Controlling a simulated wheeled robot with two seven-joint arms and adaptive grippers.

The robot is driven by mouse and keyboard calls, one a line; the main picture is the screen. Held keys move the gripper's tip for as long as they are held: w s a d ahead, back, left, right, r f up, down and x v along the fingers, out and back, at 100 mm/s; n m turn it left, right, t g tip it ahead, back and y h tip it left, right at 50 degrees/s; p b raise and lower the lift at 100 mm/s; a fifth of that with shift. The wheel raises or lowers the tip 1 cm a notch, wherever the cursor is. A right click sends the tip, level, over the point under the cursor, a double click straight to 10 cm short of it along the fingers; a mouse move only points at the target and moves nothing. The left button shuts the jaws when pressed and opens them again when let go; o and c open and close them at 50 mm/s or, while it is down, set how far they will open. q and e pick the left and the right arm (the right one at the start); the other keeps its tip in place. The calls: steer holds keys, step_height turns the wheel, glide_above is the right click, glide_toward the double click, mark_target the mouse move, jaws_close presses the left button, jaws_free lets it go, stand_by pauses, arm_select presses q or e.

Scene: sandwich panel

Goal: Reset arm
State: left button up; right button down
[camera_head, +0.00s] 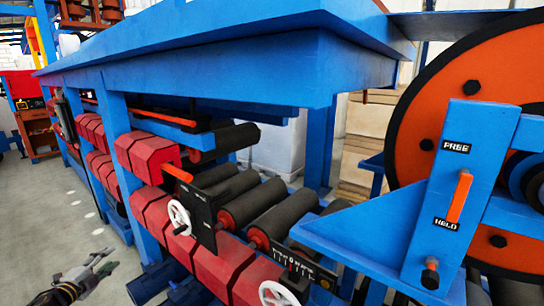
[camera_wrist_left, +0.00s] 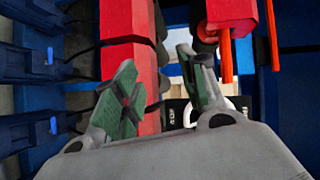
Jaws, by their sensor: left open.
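My left gripper (camera_head: 108,262) is at the lower left of the head view, over the grey floor and to the left of the blue machine frame (camera_head: 118,150). In the left wrist view my left gripper (camera_wrist_left: 157,68) has its two green-padded fingers spread apart, with nothing held between them. Behind the fingers in that view are a red bar (camera_wrist_left: 128,30) and a red block with a lever (camera_wrist_left: 232,25). My right gripper is not in the head view.
Red blocks (camera_head: 147,155), dark rollers (camera_head: 253,200) and a white handwheel (camera_head: 179,218) line the machine. A blue lever plate marked FREE and HELD (camera_head: 462,190) stands at right before a large orange wheel (camera_head: 415,150). Open floor (camera_head: 40,200) lies at left.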

arm_select(q)
steer(key=s+a+f+n+g+y, duration=0.25)
steer(key=s+a+f+n, duration=0.2)
steer(key=f, duration=0.55)
steer(key=s+a+f+n+g+y, duration=0.2)
steer(key=s+a+f+n+y, duration=0.15)
steer(key=a+f, duration=0.45)
steer(key=s+d+f+n+g, duration=0.2)
steer(key=s+f+g, duration=0.1)
steer(key=s+f, duration=0.7)
steer(key=s+d+f+n+g, duration=0.25)
steer(key=s+f, duration=0.45)
steer(key=f, duration=0.5)
steer(key=s+d+f+n+g+h, duration=0.2)
steer(key=s+d+f+g, duration=0.2)
steer(key=s+d+f, duration=1.45)
steer(key=s+d+f+h, duration=0.1)
steer(key=s+d, duration=0.6)
steer(key=d, duration=0.3)
steer(key=s+d+f+g+h, duration=0.1)
steer(key=s+d, duration=0.5)
steer(key=d, duration=0.5)
steer(key=shift+s+d+f+h, duration=0.3)
steer(key=shift+s+h, duration=0.05)
steer(key=shift+h, duration=0.05)
